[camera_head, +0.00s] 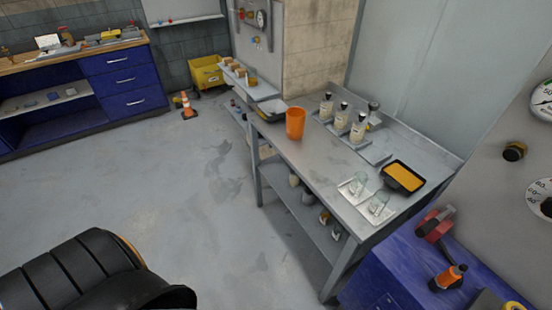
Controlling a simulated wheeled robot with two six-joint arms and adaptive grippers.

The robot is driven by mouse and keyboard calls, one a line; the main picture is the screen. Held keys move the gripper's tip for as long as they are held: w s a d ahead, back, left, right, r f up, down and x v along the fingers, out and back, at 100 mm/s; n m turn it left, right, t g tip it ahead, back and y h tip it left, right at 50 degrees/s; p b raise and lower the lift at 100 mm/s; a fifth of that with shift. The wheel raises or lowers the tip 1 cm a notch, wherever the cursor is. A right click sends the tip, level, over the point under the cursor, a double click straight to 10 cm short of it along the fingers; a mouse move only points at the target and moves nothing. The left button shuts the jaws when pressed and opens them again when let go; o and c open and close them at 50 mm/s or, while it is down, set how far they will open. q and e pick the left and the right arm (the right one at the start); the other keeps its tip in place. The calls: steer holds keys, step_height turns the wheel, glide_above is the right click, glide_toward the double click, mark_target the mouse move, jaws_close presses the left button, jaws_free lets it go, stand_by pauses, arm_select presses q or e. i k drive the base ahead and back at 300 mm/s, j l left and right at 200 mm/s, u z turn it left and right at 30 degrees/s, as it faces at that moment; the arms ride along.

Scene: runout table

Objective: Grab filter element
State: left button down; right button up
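I cannot tell for certain which object is the filter element. A flat black-framed piece with a yellow-orange face (403,177) lies on the grey metal table (318,162), near its right edge, and could be it. An orange cup-like container (295,123) stands upright near the table's far left part. Nothing touches either one. Neither of my grippers shows in the head view. A black ribbed part with an orange edge, probably mine, fills the bottom left corner.
Bottles with dark caps (341,117) stand along the table's back. Clear glassware (378,203) sits at its near right end. A blue cabinet (395,270) bears a red tool (435,222). A traffic cone (187,106) stands far left. The floor left of the table is clear.

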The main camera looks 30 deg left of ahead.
mark_target(294, 178)
steer(key=u, duration=0.8)
steer(key=i+j+z, duration=0.1)
steer(key=i+j, duration=0.35)
steer(key=j, duration=0.25)
steer(key=i+j+z, duration=0.15)
steer(key=j, duration=0.25)
steer(key=i+j+z, duration=0.1)
steer(key=i+j, duration=0.4)
steer(key=j, duration=0.3)
steer(key=i+j+z, duration=0.15)
steer(key=j, duration=0.25)
steer(key=i+j+z, duration=0.1)
steer(key=j, duration=0.35)
steer(key=i+j+z, duration=0.1)
steer(key=i+j, duration=0.15)
steer(key=j, duration=0.2)
